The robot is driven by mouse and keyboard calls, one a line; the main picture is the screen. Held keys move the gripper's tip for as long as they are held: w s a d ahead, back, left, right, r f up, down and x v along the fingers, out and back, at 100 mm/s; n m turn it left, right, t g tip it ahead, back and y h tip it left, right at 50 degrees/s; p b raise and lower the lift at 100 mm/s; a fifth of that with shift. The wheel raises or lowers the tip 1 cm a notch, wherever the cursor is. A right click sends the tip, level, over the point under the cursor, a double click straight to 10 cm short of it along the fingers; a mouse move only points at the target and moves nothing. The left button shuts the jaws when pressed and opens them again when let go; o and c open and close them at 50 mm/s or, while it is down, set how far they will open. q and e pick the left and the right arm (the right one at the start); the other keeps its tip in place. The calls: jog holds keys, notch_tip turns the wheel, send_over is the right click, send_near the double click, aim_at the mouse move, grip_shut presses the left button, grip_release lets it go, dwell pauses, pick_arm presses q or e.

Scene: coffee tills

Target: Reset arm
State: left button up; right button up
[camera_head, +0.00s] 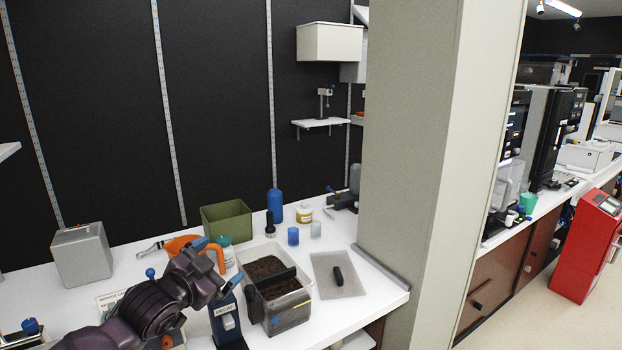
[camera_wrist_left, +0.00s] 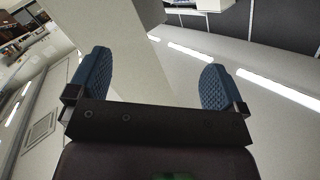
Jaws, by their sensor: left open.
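My left arm comes in from the lower left in the head view, over the white counter. My left gripper (camera_head: 214,262) is raised above the counter, with its two blue fingertips apart. In the left wrist view the gripper (camera_wrist_left: 153,82) is open, with nothing between its ribbed blue pads. That view looks past the fingers at a pale pillar, walls and light strips, with no object close by. My right gripper is not in either view.
The white counter (camera_head: 385,290) holds a clear bin of dark grounds (camera_head: 290,316), a green box (camera_head: 227,220), a blue bottle (camera_head: 275,205), a grey box (camera_head: 82,255) and a grey mat (camera_head: 325,262) with a black item. A wide pillar (camera_head: 420,150) stands right; a red cabinet (camera_head: 588,245) lies beyond.

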pick_arm(q)
jog(key=s+a+f+n+g+y+b, duration=0.1)
jog(key=s+a+f+n+y, duration=0.1)
jog(key=s+f, duration=0.9)
jog(key=s+a+f+n+g+y+b, duration=0.1)
jog(key=s+a+f+n+y, duration=0.1)
jog(key=s+f, duration=0.9)
jog(key=s+a+f+n+g+y+b, duration=0.1)
jog(key=s+a+f+n, duration=0.3)
jog(key=s+f, duration=0.7)
jog(key=shift+a+f+n+g+y, duration=0.25)
jog(key=shift+f+n+g+y, duration=0.35)
jog(key=shift+f+n+y, duration=0.15)
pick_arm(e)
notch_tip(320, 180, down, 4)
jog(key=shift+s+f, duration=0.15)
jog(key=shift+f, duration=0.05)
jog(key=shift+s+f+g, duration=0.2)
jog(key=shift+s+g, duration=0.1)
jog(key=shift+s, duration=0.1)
